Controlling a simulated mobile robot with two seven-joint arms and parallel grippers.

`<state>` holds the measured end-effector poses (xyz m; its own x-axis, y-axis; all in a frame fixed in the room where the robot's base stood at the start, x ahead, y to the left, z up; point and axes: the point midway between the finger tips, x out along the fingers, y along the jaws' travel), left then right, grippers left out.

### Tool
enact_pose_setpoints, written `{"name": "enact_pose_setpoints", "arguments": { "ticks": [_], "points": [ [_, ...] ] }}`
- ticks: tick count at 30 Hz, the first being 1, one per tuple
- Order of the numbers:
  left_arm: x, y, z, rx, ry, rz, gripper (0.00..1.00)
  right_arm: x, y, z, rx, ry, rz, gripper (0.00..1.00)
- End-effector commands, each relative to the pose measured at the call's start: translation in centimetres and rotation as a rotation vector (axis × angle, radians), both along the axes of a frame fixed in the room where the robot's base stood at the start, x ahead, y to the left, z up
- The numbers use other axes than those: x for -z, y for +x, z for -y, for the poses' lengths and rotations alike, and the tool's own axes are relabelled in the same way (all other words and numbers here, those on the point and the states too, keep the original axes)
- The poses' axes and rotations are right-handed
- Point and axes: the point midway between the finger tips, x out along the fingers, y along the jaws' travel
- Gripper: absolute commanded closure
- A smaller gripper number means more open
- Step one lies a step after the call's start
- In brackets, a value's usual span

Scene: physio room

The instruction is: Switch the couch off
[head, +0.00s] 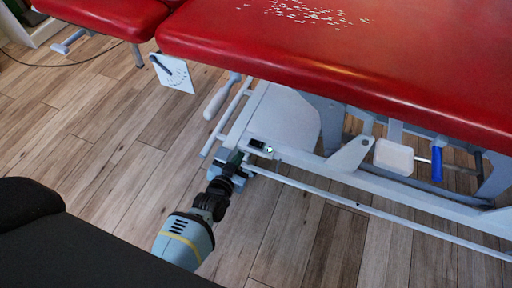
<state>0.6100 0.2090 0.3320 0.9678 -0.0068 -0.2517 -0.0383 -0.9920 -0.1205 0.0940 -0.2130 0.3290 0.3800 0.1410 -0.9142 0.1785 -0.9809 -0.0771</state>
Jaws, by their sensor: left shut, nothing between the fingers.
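The red couch (330,60) stands on a pale grey metal frame. On the corner of its base is a small black switch (257,144), with a small pale spot and a greenish mark just to its right. I cannot tell which way the switch is set. My left gripper (236,158) is shut and empty, with its tips just below and left of the switch. I cannot tell whether they touch the frame. My right gripper is not in view.
A white dial plate (173,73) with a dark lever hangs at the couch's left edge. A grey handle (222,96) sticks out above the base. White bits (300,12) lie on the red top. A long rail (370,208) runs low along the front. The wooden floor (90,130) at left is clear.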

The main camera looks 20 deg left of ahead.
Motion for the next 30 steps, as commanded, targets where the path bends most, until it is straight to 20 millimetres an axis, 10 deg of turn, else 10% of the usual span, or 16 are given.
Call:
{"name": "enact_pose_setpoints", "arguments": {
  "ticks": [20, 30],
  "points": [
    [1.4, 1.5, 0.2, -0.004, 0.000, 0.012, 1.00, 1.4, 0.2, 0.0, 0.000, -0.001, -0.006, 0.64],
    [2.9, 6.4, 0.2, -0.003, 0.000, 0.011, 1.00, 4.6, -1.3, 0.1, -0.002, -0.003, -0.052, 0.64]
  ]
}}
